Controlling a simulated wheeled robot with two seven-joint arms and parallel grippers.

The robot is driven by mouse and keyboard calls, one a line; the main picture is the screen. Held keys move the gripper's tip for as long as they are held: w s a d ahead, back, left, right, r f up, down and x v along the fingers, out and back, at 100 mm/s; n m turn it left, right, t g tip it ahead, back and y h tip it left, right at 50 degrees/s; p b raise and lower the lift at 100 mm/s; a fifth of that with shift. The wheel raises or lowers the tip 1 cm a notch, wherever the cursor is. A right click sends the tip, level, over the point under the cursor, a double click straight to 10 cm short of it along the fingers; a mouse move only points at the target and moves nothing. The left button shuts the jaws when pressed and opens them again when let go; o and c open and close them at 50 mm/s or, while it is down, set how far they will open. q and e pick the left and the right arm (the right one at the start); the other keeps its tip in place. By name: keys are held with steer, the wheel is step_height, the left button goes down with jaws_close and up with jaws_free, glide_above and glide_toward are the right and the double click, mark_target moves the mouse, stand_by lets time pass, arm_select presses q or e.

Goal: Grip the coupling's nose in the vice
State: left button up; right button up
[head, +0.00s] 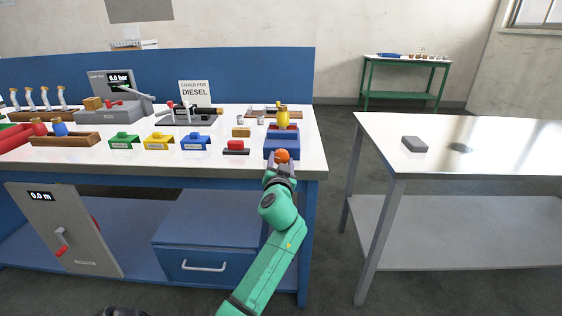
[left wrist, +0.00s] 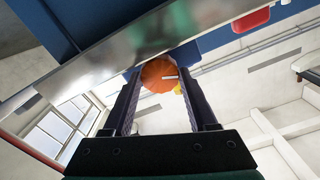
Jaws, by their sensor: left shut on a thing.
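The blue vice (head: 283,148) stands at the front right corner of the white bench. A yellow coupling (head: 283,120) stands upright at the vice; I cannot tell whether the jaws touch its nose. My left gripper (head: 281,163) is at the vice's front, shut on an orange round knob (head: 282,155). In the left wrist view the knob (left wrist: 159,76), with a white mark, sits between the two dark fingers of the gripper (left wrist: 161,84). A sliver of yellow (left wrist: 178,90) shows behind it. My right gripper is not in view.
A "COVER FOR DIESEL" sign (head: 195,93) stands behind. A second table (head: 480,150) at right holds a grey block (head: 414,144); a floor gap separates the tables.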

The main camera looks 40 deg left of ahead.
arm_select(q)
steer(key=shift+f, duration=0.1)
steer(key=o, duration=1.4)
steer(key=b+v, duration=0.1)
steer(key=v, duration=1.3)
steer(key=shift+s+d+b, duration=0.2)
steer(key=shift+d+b, duration=0.05)
steer(key=shift+b, duration=0.05)
